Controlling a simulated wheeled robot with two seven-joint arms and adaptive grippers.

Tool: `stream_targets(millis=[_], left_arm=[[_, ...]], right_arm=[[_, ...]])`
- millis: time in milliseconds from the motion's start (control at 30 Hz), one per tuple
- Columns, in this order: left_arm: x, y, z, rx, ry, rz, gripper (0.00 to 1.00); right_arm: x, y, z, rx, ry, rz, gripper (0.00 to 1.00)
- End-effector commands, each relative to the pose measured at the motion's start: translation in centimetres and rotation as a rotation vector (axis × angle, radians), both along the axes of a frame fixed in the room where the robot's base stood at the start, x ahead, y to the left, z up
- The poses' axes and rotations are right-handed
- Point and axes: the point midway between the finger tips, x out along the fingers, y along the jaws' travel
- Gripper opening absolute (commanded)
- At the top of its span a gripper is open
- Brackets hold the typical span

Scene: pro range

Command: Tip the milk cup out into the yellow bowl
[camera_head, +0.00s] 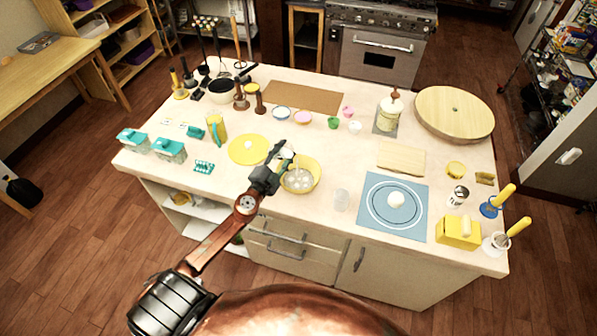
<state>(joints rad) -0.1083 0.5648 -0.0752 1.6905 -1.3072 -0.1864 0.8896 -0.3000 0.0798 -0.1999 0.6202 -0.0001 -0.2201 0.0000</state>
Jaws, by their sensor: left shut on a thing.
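The yellow bowl (317,173) stands on the island counter near its front middle, with whitish contents showing inside. My left gripper (281,160) is at the bowl's upper left rim, shut on a small pale cup (288,153). The cup seems to be the milk cup and looks tilted over the bowl's back left side. The gripper hides much of it, and its inside cannot be seen. My right gripper is not in view.
A yellow round mat (248,149) lies left of the bowl. A clear cup (341,200) stands to its right, before a blue mat (408,222) with a white ball-like thing. Small coloured bowls (303,118) stand behind. The counter's front edge is close to the bowl.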

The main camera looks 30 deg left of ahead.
Motion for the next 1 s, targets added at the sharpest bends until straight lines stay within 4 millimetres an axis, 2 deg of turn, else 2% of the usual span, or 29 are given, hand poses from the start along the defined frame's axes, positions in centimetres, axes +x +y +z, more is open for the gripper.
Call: stream_targets(millis=[1000], left_arm=[[0.00,-0.17,-0.68,0.112,0.008,0.000,0.08]], right_arm=[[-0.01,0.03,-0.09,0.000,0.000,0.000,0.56]])
